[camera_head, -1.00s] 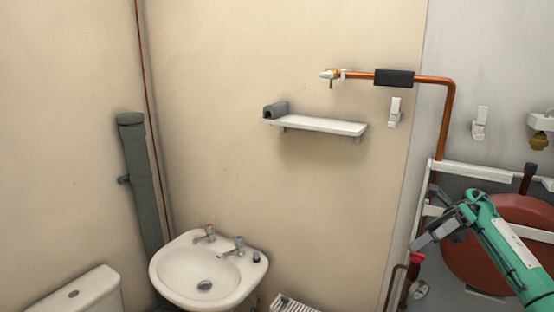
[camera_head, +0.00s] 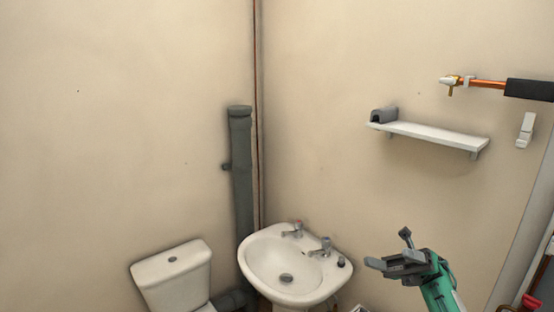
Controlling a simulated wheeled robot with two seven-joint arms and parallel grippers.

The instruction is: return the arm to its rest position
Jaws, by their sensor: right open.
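My right gripper (camera_head: 388,251) is in the lower right of the head view, on the end of my green right arm (camera_head: 441,293). Its jaws are open and nothing shows between them. In the picture it is to the right of the washbasin and below the white shelf. My left gripper is not in view.
A white washbasin (camera_head: 264,262) with two taps stands in the corner, with a toilet cistern (camera_head: 172,272) to its left. A grey soil pipe (camera_head: 241,175) stands behind. A white shelf (camera_head: 437,135) holds a grey piece (camera_head: 384,115). A copper pipe (camera_head: 488,84) with black insulation (camera_head: 530,90) is at upper right.

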